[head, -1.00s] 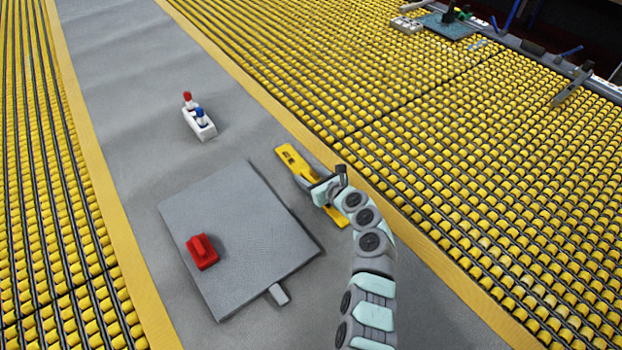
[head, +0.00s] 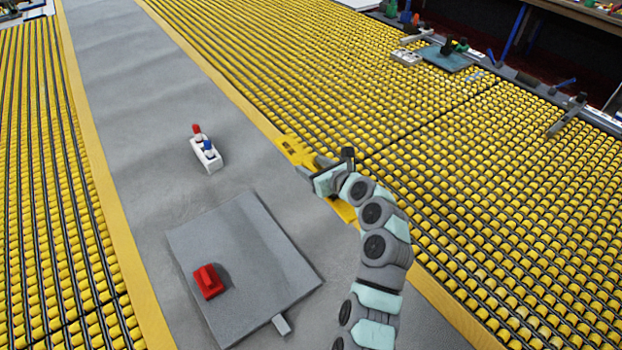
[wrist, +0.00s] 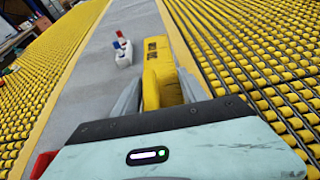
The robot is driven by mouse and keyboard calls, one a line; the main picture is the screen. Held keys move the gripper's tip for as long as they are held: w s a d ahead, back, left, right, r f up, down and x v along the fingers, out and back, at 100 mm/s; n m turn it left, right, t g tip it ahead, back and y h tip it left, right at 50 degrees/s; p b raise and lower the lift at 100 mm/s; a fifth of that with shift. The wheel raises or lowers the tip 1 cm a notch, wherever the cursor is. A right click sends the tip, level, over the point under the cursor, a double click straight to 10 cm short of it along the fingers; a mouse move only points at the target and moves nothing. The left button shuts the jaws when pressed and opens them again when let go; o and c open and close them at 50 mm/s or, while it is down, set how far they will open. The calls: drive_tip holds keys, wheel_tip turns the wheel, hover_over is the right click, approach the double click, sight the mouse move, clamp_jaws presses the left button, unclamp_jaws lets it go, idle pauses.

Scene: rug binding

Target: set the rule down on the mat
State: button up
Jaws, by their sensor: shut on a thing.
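The yellow rule (head: 342,209) is a long flat bar with dark marks at its far end. My gripper (head: 310,173) is shut on it near its middle, and my gripper and arm hide part of it. In the wrist view the rule (wrist: 157,62) stands between the two grey fingers and points away from me. The grey square mat (head: 245,245) lies on the grey rug to the left of and nearer than my gripper. The rule is apart from the mat and appears raised over the rug's right yellow border.
A red block with a grip (head: 208,281) sits on the mat's left part. A small grey tab (head: 281,325) sticks out at its near edge. A white holder with red and blue tops (head: 206,155) stands beyond the mat. The mat's right and far parts are clear.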

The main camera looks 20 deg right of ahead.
drive_tip(key=s+a+r+y, duration=0.1)
drive_tip(key=s+a+r, duration=0.15)
drive_tip(key=a, duration=0.85)
hover_over(271, 241)
wheel_tip(271, 241, down, 19)
drive_tip(key=b, duration=0.3)
drive_tip(key=shift+f+b, duration=0.1)
drive_tip(key=shift+b, duration=0.3)
drive_tip(key=shift+f, duration=0.15)
drive_tip(key=o, duration=1.6)
drive_tip(key=shift+c, duration=0.2)
